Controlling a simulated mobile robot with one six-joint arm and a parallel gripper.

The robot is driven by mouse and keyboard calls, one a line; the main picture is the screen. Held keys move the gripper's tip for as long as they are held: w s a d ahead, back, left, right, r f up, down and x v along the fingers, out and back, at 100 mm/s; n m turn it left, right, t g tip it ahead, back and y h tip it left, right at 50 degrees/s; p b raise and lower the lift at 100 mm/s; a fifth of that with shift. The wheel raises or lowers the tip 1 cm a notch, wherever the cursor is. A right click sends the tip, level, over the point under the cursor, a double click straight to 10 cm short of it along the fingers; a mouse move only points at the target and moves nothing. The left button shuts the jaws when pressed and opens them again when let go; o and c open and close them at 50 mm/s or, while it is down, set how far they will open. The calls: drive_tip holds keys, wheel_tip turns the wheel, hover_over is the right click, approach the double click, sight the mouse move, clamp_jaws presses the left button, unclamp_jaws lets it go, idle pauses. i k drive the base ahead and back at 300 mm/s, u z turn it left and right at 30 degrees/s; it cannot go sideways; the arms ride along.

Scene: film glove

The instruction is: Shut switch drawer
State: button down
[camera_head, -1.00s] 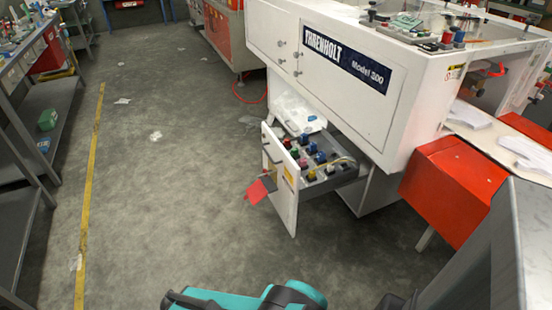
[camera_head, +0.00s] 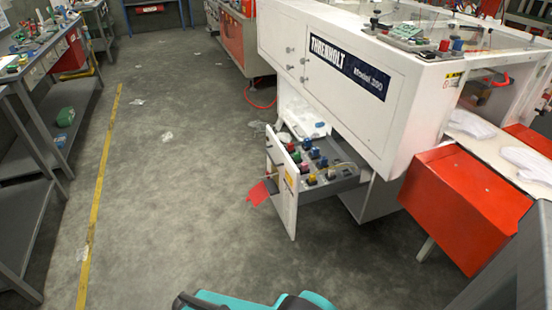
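The switch drawer (camera_head: 285,198) juts out to the left from the lower part of the white machine (camera_head: 345,80). It is open, and several coloured buttons and switches (camera_head: 312,165) show on its grey inner panel. Its white front has a dark handle, and a red tag (camera_head: 257,194) hangs at it. My teal and black arm shows at the bottom edge, apart from the drawer. My gripper's fingers are not in view.
Open grey floor (camera_head: 175,210) lies left of the drawer, with a yellow line (camera_head: 103,180) and scraps of litter. Grey shelving (camera_head: 35,140) stands at the left. An orange-red box (camera_head: 455,205) projects at the right, with white gloves (camera_head: 472,124) behind it. A grey metal panel (camera_head: 515,265) stands at the lower right.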

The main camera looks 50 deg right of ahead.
sight(290, 187)
drive_tip(key=z, duration=0.1)
drive_tip(key=i, duration=0.9)
drive_tip(key=u, duration=0.05)
